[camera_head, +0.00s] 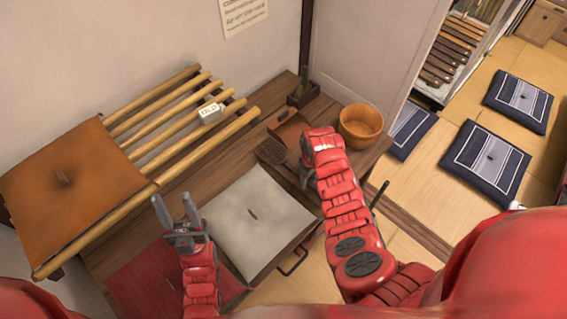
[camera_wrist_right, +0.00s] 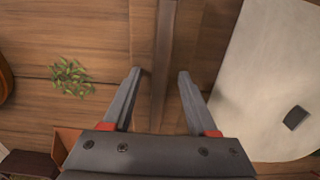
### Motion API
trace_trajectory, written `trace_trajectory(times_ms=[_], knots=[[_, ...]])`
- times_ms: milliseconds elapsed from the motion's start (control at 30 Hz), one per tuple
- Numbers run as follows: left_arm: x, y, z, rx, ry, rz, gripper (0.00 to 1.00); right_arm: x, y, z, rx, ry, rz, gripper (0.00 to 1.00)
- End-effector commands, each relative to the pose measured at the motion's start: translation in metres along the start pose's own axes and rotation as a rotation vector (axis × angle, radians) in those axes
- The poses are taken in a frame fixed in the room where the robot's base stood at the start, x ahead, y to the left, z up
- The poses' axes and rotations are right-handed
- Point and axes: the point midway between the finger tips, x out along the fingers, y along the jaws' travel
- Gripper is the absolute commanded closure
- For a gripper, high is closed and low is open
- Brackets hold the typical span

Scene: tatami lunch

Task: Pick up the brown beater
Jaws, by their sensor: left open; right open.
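A dark brown, ribbed flat thing (camera_head: 271,151), perhaps the brown beater, lies on the wooden bench just left of my right gripper; I cannot tell for sure. It is not clearly visible in the right wrist view. My right gripper (camera_head: 304,176) points down over the bench. In the right wrist view its fingers (camera_wrist_right: 160,74) are apart, with only bench boards showing between them. My left gripper (camera_head: 173,206) is open and empty, left of the pale cushion (camera_head: 240,232).
Green leaves (camera_wrist_right: 70,77) lie near the right fingers. A slatted rack (camera_head: 170,125) with an orange-brown cushion (camera_head: 65,185) is at the left.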

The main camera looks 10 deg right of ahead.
Motion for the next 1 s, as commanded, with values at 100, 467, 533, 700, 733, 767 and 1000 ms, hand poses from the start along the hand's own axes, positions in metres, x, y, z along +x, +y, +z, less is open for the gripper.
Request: trace_trajectory(times_ms=[100,467,533,700,733,767,1000], knots=[[0.0006,0.0000,-0.0001,0.000,0.000,0.000,0.50,-0.0007,0.0001,0.0001,0.001,0.000,0.000,0.54],[0.0005,0.0000,-0.0001,0.000,0.000,0.000,0.50,-0.0007,0.0002,0.0002,0.001,0.000,0.000,1.00],[0.0005,0.0000,-0.0001,0.000,0.000,0.000,0.50,-0.0007,0.0002,0.0002,0.001,0.000,0.000,1.00],[0.0006,0.0000,-0.0001,0.000,0.000,0.000,0.50,-0.0007,0.0001,0.0002,0.001,0.000,0.000,1.00],[0.0005,0.0000,-0.0001,0.000,0.000,0.000,0.50,-0.0008,0.0002,0.0002,0.001,0.000,0.000,1.00],[0.0005,0.0000,-0.0001,0.000,0.000,0.000,0.50,-0.0008,0.0002,0.0002,0.001,0.000,0.000,1.00],[-0.0029,0.0001,0.0005,0.000,0.000,0.000,0.50,-0.0079,0.0012,-0.0004,0.002,0.002,0.000,1.00]])
